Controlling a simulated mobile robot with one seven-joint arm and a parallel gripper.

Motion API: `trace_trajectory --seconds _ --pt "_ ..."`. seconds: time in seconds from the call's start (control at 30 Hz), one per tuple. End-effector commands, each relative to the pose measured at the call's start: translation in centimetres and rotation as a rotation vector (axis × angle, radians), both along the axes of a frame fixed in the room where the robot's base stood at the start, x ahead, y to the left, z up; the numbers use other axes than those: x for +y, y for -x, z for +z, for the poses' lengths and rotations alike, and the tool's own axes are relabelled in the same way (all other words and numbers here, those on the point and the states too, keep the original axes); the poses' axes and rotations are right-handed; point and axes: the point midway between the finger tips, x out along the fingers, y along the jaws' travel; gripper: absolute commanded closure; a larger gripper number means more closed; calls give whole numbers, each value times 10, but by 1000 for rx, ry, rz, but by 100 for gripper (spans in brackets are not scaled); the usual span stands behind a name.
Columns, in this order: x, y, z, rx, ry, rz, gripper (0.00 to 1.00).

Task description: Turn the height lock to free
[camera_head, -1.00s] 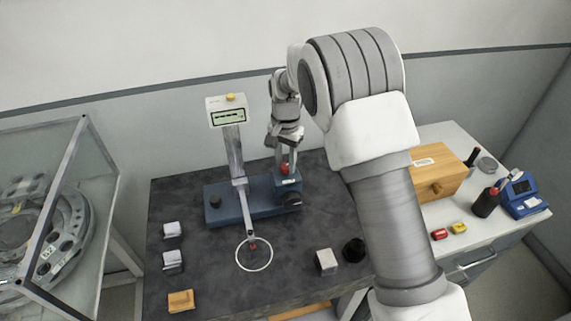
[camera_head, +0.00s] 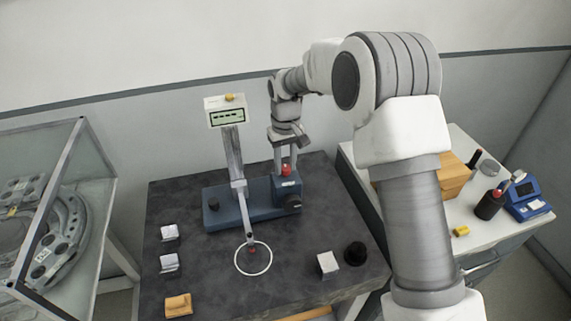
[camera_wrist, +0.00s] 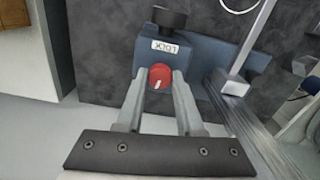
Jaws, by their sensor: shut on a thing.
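The red knob (camera_wrist: 160,77) of the height lock sits on a blue block (camera_wrist: 166,48) beside a white label reading LOCK, upside down in the wrist view. A white line on the knob points down and slightly left there. My gripper (camera_wrist: 160,82) is shut on the knob, one finger on each side. In the head view my gripper (camera_head: 286,160) comes down from above, and the red knob (camera_head: 286,170) shows between its fingertips. The block belongs to a blue instrument base (camera_head: 245,213) with a slanted post and a display (camera_head: 227,115).
A black knob (camera_head: 293,202) protrudes from the block. A grey cube (camera_head: 327,263), black cylinder (camera_head: 355,253) and several small blocks lie nearby. A glass case stands left, a white bench right.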

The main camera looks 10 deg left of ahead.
Motion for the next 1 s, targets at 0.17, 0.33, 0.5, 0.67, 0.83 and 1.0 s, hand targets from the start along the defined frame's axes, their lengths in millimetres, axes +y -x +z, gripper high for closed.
trace_trajectory --seconds 0.17,0.33,0.5,0.67,0.83,1.0 --pt "0 -1 1 -2 -1 85 100" --pt "0 -1 1 -2 -1 135 100" --pt "0 -1 1 -2 0 155 100" --pt "0 -1 1 -2 0 159 100" --pt "0 -1 1 -2 0 159 100" --pt "0 0 1 -2 0 158 42"
